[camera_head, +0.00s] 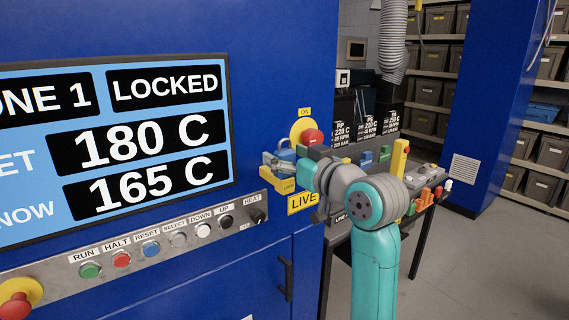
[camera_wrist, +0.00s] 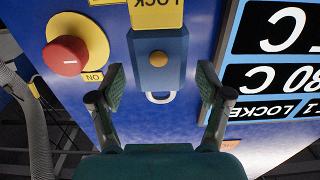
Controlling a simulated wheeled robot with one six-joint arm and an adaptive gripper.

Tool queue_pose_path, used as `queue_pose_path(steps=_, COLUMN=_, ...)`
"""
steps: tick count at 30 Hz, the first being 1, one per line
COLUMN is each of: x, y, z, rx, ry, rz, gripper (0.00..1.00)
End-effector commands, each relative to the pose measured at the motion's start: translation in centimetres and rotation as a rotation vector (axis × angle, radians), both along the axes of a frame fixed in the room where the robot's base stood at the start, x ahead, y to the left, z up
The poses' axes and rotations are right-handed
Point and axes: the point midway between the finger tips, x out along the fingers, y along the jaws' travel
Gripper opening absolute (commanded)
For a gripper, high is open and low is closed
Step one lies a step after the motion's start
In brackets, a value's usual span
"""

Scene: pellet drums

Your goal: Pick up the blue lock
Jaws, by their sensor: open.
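The blue lock (camera_wrist: 174,64) is in the wrist view, at the upper middle on the blue machine front. It has a round brass-coloured spot and a silver shackle that shows at its lower end in the picture. A yellow LOCK tag (camera_wrist: 156,12) is beside its other end. My gripper (camera_wrist: 161,80) is open, with one dark green finger on each side of the lock and gaps showing between. I cannot tell how far the fingertips reach over it. In the head view the yellow tag (camera_head: 288,186) shows, but my gripper and wrist crowd the lock's place.
A red knob on a yellow disc (camera_wrist: 75,45) sits close to one finger; it also shows in the head view (camera_head: 307,135). The machine screen (camera_head: 120,140) reads LOCKED. A bench (camera_head: 342,210) with coloured levers stands behind my arm. Floor at right is clear.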

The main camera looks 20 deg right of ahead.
Motion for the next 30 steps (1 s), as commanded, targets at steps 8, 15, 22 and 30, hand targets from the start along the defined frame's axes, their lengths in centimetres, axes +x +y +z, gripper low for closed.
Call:
queue_pose_path(steps=8, x=0.88, y=0.30, z=-0.02, rx=0.000, ry=0.000, rz=-0.001, gripper=0.77)
queue_pose_path(steps=15, x=0.85, y=0.29, z=-0.02, rx=0.000, ry=0.000, rz=-0.001, gripper=0.37)
queue_pose_path(steps=22, x=0.83, y=0.28, z=0.01, rx=0.000, ry=-0.001, rz=-0.001, gripper=0.06)
queue_pose_path(steps=30, x=0.84, y=0.27, z=0.49, rx=0.000, ry=-0.002, rz=-0.001, gripper=0.06)
